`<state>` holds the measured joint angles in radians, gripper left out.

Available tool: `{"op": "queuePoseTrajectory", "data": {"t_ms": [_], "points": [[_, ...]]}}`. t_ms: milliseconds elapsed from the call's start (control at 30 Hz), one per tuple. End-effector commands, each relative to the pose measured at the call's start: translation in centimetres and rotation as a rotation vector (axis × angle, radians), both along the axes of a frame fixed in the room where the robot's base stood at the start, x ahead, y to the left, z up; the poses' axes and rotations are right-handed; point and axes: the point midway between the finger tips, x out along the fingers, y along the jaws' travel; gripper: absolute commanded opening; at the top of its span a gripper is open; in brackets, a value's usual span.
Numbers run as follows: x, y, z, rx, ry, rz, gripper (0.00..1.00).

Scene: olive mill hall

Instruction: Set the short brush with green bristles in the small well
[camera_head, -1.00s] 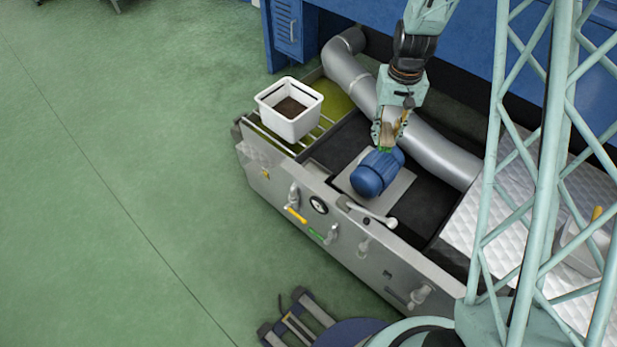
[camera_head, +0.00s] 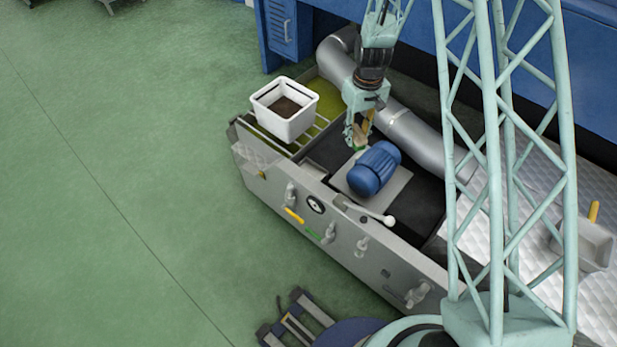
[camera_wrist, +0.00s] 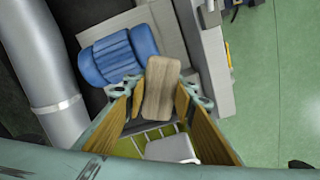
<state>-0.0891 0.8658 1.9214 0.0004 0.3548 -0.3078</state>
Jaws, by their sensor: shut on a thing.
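My gripper (camera_head: 357,142) is shut on a short brush with a wooden back (camera_wrist: 161,88). It holds the brush in the air near the upper left of a blue motor. A bit of green, apparently the bristles, shows below the fingers in the head view; the wrist view shows only the wood. A white square container (camera_head: 268,114) with dark contents stands to the left on a slatted rack. A smaller pale tray (camera_head: 584,247) with a yellow-handled thing stands at the far right. I cannot tell which is the small well.
The blue motor (camera_head: 374,168) sits on a grey plate close to my gripper. A thick silver pipe (camera_head: 413,140) runs behind it. A lever (camera_head: 365,211) and several taps line the machine's front edge. Open green floor (camera_head: 110,200) lies to the left.

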Motion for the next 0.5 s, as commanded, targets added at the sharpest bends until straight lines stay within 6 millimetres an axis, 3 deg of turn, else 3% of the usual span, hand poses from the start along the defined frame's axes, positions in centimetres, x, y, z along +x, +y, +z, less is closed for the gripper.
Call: {"op": "queuePoseTrajectory", "data": {"t_ms": [500], "points": [[4.6,8.1,-10.2,0.0,0.0,0.427,0.15]]}}
